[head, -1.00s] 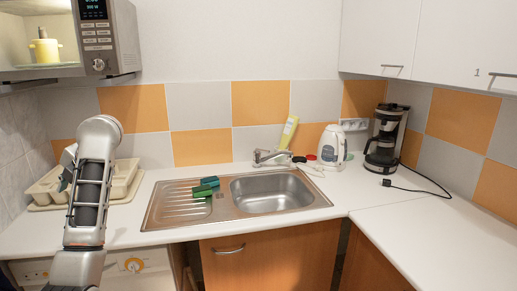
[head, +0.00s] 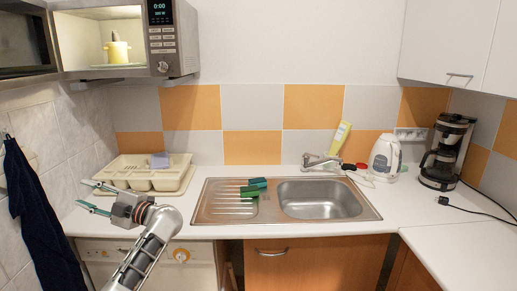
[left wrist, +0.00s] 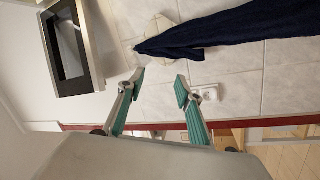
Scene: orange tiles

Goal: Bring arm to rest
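My left gripper (head: 88,196) is at the left in the head view, in front of the counter's left end and the dish rack. Its two teal fingers are spread apart, with nothing between them. The left wrist view also shows the open, empty fingers (left wrist: 160,90), pointing toward a tiled wall. My left arm (head: 150,245) reaches up from the bottom edge of the head view, bent at the wrist. My right gripper is in neither view.
A beige dish rack (head: 125,180) stands behind my left gripper. A dark blue towel (head: 45,215) hangs on the left wall. An open microwave (head: 165,40) is above. The sink (head: 320,200), a white kettle (head: 384,155) and a coffee maker (head: 445,150) are to the right.

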